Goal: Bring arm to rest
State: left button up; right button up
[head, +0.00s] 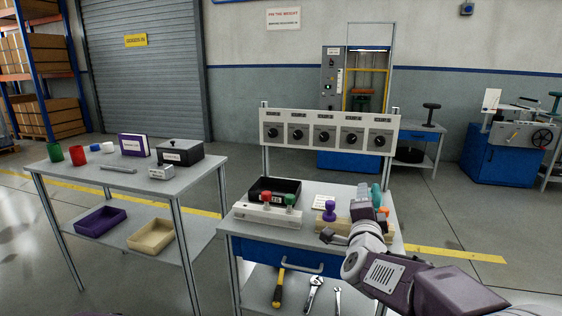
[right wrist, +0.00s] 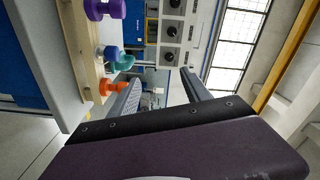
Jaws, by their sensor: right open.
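My right arm comes in from the lower right of the head view. Its gripper (head: 364,222) is over the right end of the middle bench, close to the wooden rack of coloured weights. In the right wrist view the two fingers of the right gripper (right wrist: 160,84) stand apart with nothing between them. An orange weight (right wrist: 108,87) shows just beside one finger; I cannot tell whether they touch. A purple weight (head: 330,210) and a teal weight (head: 376,193) stand near the gripper. My left arm and gripper are not in view.
The bench (head: 262,228) also holds a black tray (head: 275,188), a box with red and green knobs (head: 267,213) and a raised dial panel (head: 325,146). A second table (head: 70,176) with trays stands left. Tools lie on the lower shelf. Open floor lies between the tables.

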jog(key=s+a+f+n+g+y, duration=0.2)
jog(key=s+f+n+g+y, duration=0.25)
jog(key=f, duration=0.65)
jog(key=s+a+f+n+g+y, duration=0.15)
jog(key=s+f+n+g, duration=0.25)
jog(key=s+f+n, duration=0.5)
jog(key=s+f+n+g, duration=0.3)
jog(key=s+f+g, duration=0.4)
jog(key=s+f, duration=0.6)
jog(key=s+r+n+p, duration=0.1)
jog(key=s+r+p, duration=0.2)
jog(key=r+p, duration=3.3)
jog(key=shift+a+r+h, duration=0.15)
jog(key=shift+r+h, duration=0.15)
jog(key=shift+r, duration=0.6)
jog(key=shift+g, duration=0.25)
